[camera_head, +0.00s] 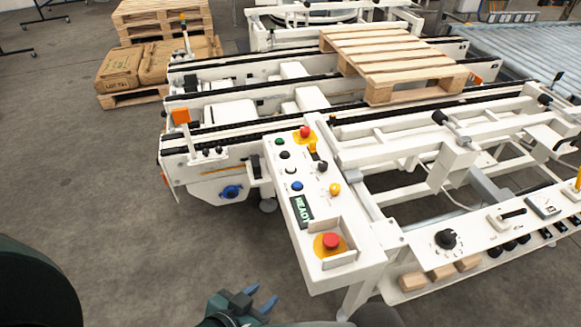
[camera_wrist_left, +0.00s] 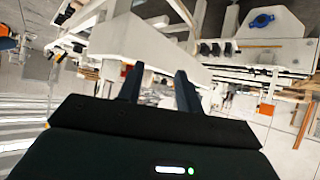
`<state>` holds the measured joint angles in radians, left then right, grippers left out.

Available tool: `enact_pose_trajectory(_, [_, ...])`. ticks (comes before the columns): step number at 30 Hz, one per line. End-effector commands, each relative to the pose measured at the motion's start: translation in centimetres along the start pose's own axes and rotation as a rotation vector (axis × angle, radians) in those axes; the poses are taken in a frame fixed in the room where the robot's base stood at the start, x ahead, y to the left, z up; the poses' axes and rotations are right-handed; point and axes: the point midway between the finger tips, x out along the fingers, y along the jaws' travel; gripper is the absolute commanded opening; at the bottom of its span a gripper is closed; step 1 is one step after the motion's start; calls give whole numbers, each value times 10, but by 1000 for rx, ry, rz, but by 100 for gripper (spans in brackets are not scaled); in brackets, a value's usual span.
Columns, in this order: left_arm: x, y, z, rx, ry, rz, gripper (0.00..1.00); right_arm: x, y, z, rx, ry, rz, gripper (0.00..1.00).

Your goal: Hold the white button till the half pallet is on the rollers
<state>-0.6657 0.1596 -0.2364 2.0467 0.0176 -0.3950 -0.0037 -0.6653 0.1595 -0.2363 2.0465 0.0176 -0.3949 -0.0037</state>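The white button (camera_head: 290,170) sits in the left column of the control panel (camera_head: 345,222), between a black button and a blue button. A wooden pallet (camera_head: 395,52), which looks like the half pallet, lies on the black chain tracks of the conveyor. The rollers (camera_head: 520,48) are at the upper right, apart from the pallet. My left gripper (camera_head: 260,297) is at the bottom of the head view, below and left of the panel, touching nothing. Its two fingers stand apart and empty in the left wrist view (camera_wrist_left: 159,88). My right gripper is not in view.
The panel also has a READY display (camera_head: 302,210), a red mushroom button (camera_head: 331,241) on yellow and a yellow button (camera_head: 334,189). Wooden blocks (camera_head: 440,271) lie on a low shelf at the right. Sacks (camera_head: 120,68) and stacked pallets (camera_head: 162,18) stand at the upper left. Left floor is clear.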

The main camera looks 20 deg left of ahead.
Motion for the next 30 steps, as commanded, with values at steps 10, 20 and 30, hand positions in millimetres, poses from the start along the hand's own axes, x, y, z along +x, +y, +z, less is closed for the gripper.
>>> enact_pose_trajectory(10, [0,0,0,0,1,0,7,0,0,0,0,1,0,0])
enact_pose_trajectory(20, [0,0,-1,0,1,0,0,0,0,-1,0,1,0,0])
enact_pose_trajectory(30, [0,0,-1,1,2,0,0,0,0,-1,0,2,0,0])
